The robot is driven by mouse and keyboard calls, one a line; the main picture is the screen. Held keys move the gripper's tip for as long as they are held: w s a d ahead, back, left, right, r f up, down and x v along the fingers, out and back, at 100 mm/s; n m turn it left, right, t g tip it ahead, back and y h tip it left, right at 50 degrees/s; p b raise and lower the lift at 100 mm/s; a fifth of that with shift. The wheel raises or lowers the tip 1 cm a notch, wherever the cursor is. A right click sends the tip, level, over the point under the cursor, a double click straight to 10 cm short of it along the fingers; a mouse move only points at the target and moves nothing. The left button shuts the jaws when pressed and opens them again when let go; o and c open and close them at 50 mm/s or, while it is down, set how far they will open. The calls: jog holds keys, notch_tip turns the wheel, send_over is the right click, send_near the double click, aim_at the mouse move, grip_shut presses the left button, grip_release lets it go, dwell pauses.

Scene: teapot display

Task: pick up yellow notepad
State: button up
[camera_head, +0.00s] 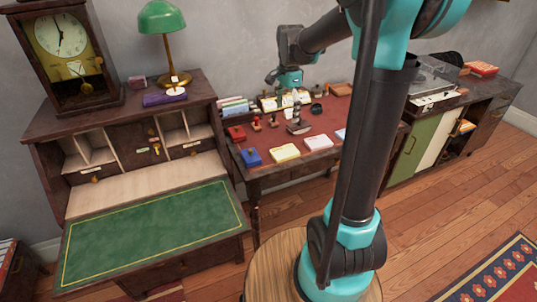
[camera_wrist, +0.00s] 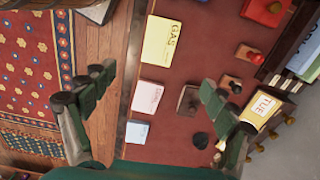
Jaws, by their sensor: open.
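The yellow notepad (camera_head: 285,152) lies flat near the front edge of the red-topped desk (camera_head: 262,168). It carries dark lettering that looks like "GAS" in the wrist view (camera_wrist: 168,42), where it is at the upper middle. My gripper (camera_wrist: 157,83) is open and empty above the desk, its fingers spread to the left and right. The notepad appears beyond the fingertips, toward the top of the wrist picture, not between the fingers. In the head view my gripper is over the back part of the desk, behind the notepad.
A whitish-pink notepad (camera_wrist: 148,96) and a pale blue one (camera_wrist: 137,132) lie beside the yellow one. A blue box (camera_head: 250,156), a red box (camera_head: 236,133), stamps (camera_head: 257,123) and a "TUE" calendar (camera_wrist: 263,106) stand around. A green-topped writing desk (camera_head: 150,232) is at left.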

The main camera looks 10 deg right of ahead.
send_over(285, 151)
jog(key=f, duration=1.1)
jog(key=shift+a, duration=0.2)
jog(key=shift+s+d+f, duration=0.1)
jog(key=shift+d+f, duration=0.05)
jog(key=shift+f, duration=3)
jog(key=c, duration=1.3)
jog(key=shift+r, duration=0.1)
